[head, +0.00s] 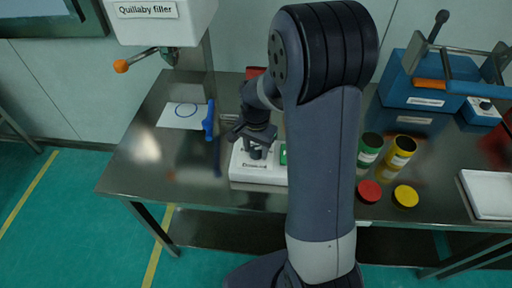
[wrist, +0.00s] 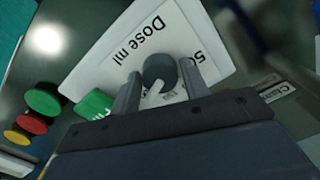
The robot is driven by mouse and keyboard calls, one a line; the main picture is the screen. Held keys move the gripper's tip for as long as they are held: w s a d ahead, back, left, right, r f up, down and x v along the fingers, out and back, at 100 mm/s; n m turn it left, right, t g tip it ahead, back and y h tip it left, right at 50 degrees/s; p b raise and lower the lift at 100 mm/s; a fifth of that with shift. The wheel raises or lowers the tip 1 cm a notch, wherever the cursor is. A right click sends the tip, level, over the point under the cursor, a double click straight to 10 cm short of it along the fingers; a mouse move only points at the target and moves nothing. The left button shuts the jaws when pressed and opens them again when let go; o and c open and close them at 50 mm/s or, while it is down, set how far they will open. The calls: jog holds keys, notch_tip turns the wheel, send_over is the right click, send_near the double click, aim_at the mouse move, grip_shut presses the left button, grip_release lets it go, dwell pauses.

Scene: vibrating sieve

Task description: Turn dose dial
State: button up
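The dose dial (wrist: 160,68) is a round dark knob with a pale pointer. It sits on a white panel (wrist: 112,62) labelled "Dose ml" in the wrist view. My gripper (wrist: 164,90) is open, with one finger on each side of the dial and what look like narrow gaps. In the head view, my gripper (head: 256,146) points down over the white control box (head: 258,175) on the table. There the dial is mostly hidden by my gripper. A green button (wrist: 94,104) is beside the dial on the panel.
The filler (head: 160,25) with an orange-tipped lever hangs at back left. A sheet with a blue ring (head: 180,122) and a blue object (head: 208,121) lie left of the box. Green (head: 369,150) and yellow (head: 401,152) jars, lids, a blue machine (head: 420,90) and a white tray (head: 490,194) are right.

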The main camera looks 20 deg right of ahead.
jog(key=c, duration=0.6)
jog(key=shift+n, duration=0.3)
jog(key=n, duration=0.3)
jog(key=shift+n+b, duration=0.3)
jog(key=shift+b, duration=0.05)
jog(key=n, duration=0.3)
jog(key=shift+n, duration=0.3)
jog(key=n+b, duration=0.1)
jog(key=n, duration=0.4)
jog(key=shift+n, duration=2.4)
